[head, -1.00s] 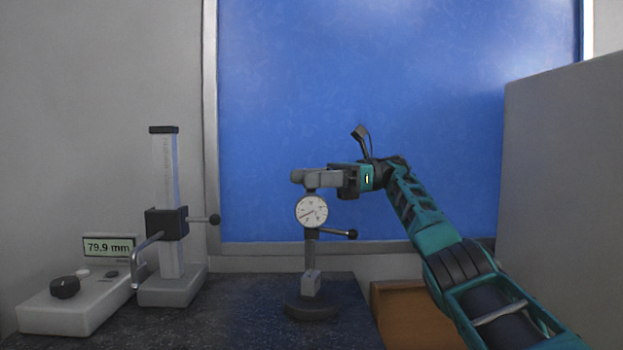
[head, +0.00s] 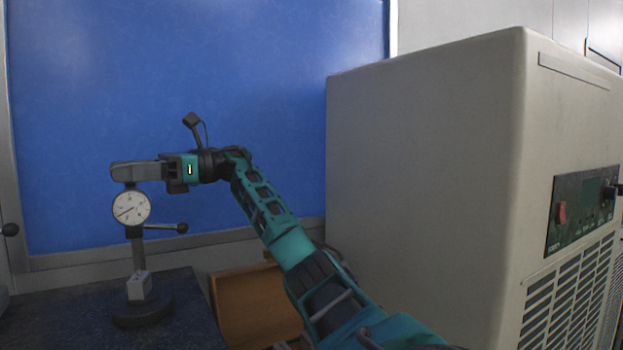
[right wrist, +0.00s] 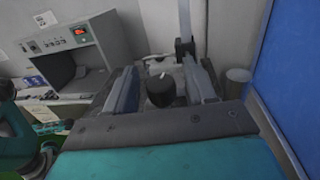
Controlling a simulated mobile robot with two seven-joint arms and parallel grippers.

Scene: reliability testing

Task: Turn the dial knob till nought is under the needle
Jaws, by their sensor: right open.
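The round white dial gauge (head: 131,207) stands upright on a post over a dark round base (head: 142,312) at the left of the head view. Its needle slants to the lower left; the numerals are too small to read. My right gripper (head: 128,172) is open, level and pointing left, just above the dial face. In the right wrist view, a black knob (right wrist: 160,93) with a white mark shows between the two open fingers (right wrist: 160,85). I see a gap at each side of it. In the head view the fingers hide that spot. My left gripper is not in view.
A large beige cabinet (head: 430,170) with a red switch fills the right side. A wooden box (head: 255,300) lies beneath my right arm. A black-tipped lever (head: 182,228) sticks out beside the post. A device with a red display (right wrist: 80,32) shows in the wrist view.

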